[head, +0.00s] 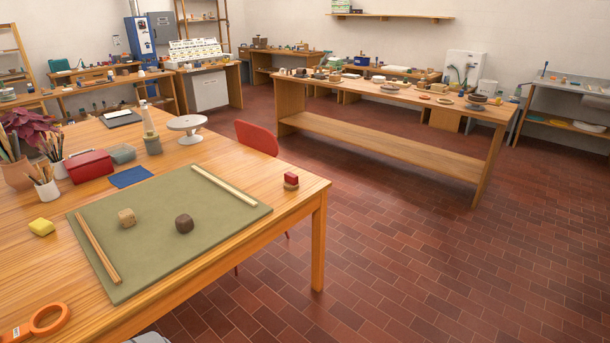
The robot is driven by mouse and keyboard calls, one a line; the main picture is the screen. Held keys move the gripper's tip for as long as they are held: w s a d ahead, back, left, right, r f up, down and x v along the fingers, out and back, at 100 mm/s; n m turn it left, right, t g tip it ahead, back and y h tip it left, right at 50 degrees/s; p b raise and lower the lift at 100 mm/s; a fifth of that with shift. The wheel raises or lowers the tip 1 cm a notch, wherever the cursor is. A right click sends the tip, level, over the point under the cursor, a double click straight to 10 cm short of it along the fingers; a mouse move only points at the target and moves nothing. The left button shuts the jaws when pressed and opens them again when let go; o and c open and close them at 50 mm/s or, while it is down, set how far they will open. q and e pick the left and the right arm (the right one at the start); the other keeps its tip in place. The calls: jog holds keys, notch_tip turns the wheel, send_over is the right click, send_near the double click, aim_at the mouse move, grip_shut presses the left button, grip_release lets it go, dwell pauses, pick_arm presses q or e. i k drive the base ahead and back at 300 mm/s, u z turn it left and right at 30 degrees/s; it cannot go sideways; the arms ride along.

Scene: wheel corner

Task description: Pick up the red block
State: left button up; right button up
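A small red block (291,177) is at the right corner of the near wooden table. It appears to rest on a small brown round piece (291,186), close to the table edge. It is in plain view with nothing in front of it. Neither of my grippers is in view.
The near table (255,232) holds a green mat (150,247) with a tan cube (127,218), a dark brown lump (184,223) and wooden strips. A larger red box (90,166) and a white turntable (186,123) stand farther back. A red chair (257,138) is behind the table. Tiled floor (420,260) lies open to the right.

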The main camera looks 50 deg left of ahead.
aim_at(291, 183)
jog(key=u, duration=0.3)
jog(key=i, duration=1.1)
jog(key=u, duration=1.35)
jog(key=i, duration=0.9)
jog(key=u, duration=0.95)
